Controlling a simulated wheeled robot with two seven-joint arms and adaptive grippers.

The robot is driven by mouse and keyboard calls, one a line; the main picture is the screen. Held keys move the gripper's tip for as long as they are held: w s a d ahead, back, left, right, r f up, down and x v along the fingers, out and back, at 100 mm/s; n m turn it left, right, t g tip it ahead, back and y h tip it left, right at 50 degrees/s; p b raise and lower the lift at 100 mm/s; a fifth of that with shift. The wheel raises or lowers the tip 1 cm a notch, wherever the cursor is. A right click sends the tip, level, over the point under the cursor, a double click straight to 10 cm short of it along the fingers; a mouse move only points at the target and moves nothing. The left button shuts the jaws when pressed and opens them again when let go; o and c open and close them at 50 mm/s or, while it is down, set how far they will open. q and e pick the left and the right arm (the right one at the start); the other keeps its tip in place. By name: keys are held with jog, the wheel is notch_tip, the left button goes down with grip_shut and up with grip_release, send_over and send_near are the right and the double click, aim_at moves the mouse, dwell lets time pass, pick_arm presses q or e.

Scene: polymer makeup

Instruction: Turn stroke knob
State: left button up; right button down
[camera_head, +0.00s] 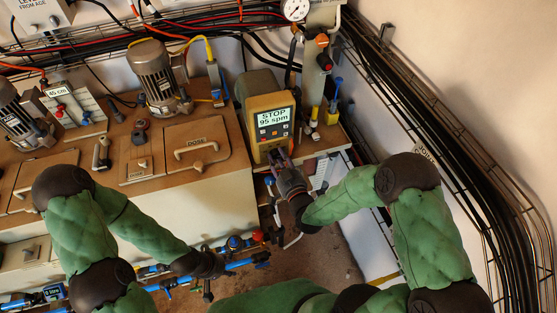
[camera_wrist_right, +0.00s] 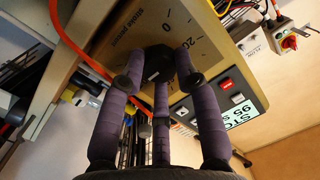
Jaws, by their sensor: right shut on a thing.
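The dark stroke knob (camera_wrist_right: 160,62) sits on the tan dial face of the dosing pump, marked "stroke percent" with 0 and 20 visible. My right gripper (camera_wrist_right: 161,75) has its purple-grey fingers around the knob and is shut on it. In the head view my right gripper (camera_head: 279,160) reaches the lower front of the yellow pump (camera_head: 266,103), and there the knob is hidden behind it. The pump display reads "STOP 95 spm". My left gripper (camera_head: 207,284) hangs low by the blue pipes, away from the pump; its fingers are too small and dark to read.
A brown tank top with a lid marked "DOSE" (camera_head: 196,143) lies left of the pump. A motor (camera_head: 157,77) stands behind it. A pressure gauge (camera_head: 296,9) and valves stand behind and right of the pump. Cable trays run along the right wall.

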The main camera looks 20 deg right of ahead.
jog(key=n+b, duration=0.1)
jog(key=n, duration=0.2)
jog(key=shift+a+n, duration=0.1)
jog(key=shift+n, duration=0.2)
jog(key=n+h, duration=0.1)
jog(key=n, duration=0.2)
jog(key=shift+b, duration=0.35)
jog(key=n+h+b, duration=0.1)
jog(key=n, duration=0.4)
jog(key=shift+a+n, duration=0.1)
jog(key=shift+n, duration=0.2)
jog(key=c, duration=0.9)
grip_release()
jog(key=shift+s+r, duration=0.1)
jog(key=s+r, duration=0.1)
jog(key=s, duration=1)
jog(key=shift+s, duration=0.35)
